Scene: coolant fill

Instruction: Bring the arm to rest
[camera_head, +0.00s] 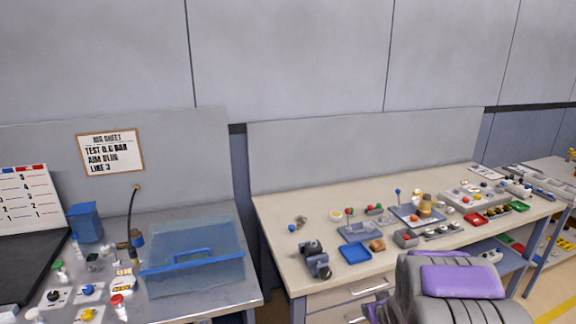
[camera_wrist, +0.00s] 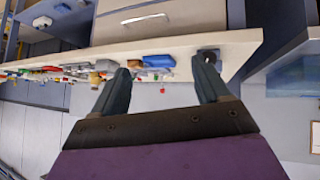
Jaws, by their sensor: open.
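My gripper (camera_wrist: 162,64) shows in the wrist view with its two dark fingers spread wide apart. Nothing is between the fingers. The wrist view is upside down; the edge of a bench (camera_wrist: 235,50) and the small items on it lie beyond the fingertips. In the head view, my grey and purple arm (camera_head: 462,282) is at the lower right, in front of the bench. The fingers cannot be made out in the head view.
The left bench (camera_head: 190,305) holds a clear blue-edged box (camera_head: 195,250), a blue container (camera_head: 85,222) and knobs. A sheet (camera_head: 110,152) hangs behind. A gap separates the benches.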

